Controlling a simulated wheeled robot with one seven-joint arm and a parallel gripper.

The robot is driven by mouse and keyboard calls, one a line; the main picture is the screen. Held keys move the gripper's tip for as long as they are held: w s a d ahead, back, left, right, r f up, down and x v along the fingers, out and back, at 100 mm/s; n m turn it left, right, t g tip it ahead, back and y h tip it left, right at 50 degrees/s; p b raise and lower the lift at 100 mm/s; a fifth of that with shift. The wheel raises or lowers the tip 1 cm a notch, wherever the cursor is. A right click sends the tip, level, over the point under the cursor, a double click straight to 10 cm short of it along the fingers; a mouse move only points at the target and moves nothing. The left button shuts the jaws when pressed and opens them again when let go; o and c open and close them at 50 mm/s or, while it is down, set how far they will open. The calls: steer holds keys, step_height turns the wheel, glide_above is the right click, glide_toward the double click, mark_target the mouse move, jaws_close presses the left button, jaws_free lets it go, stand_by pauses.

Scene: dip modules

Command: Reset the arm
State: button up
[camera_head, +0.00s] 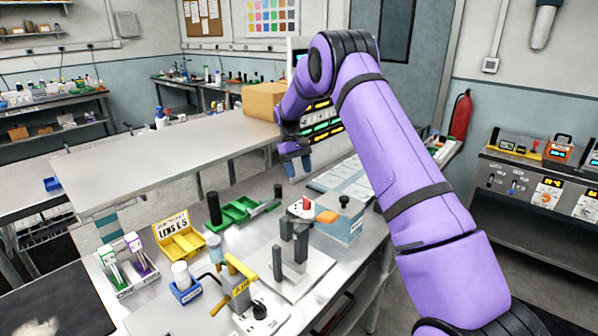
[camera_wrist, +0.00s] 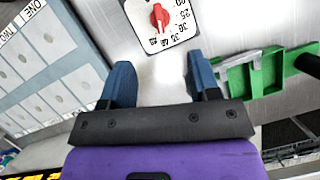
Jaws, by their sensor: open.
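My purple arm reaches from the lower right over the bench in the head view. My gripper (camera_head: 294,163) hangs from its end, with blue fingers pointing down above the far part of the steel bench. In the wrist view, my gripper (camera_wrist: 165,85) has its two blue fingers spread apart, with nothing between them. Just beyond the fingertips is a white dial plate with a red knob (camera_wrist: 158,17). The red knob also shows in the head view (camera_head: 306,203), nearer the camera than my gripper.
A green tray (camera_head: 236,212), a yellow lens bin (camera_head: 178,238), a blue holder with a white bottle (camera_head: 185,288) and a stand with green and purple modules (camera_head: 127,262) crowd the bench. A cardboard box (camera_head: 262,101) stands behind. The long table (camera_head: 160,165) is largely clear.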

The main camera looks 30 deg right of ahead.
steer(key=s+a+r+t, duration=0.2)
steer(key=s+a+r, duration=0.1)
steer(key=s+r, duration=0.8)
steer(key=s+a+r+t, duration=0.3)
steer(key=s+r, duration=0.5)
steer(key=r, duration=0.5)
steer(key=s+a+t, duration=0.2)
steer(key=s, duration=1.2)
steer(key=s+a+m+t, duration=0.1)
steer(key=s+a+t, duration=0.1)
steer(key=s, duration=1.2)
steer(key=shift+r+t+y, duration=0.15)
steer(key=shift+t+y, duration=0.15)
steer(key=shift+t, duration=0.1)
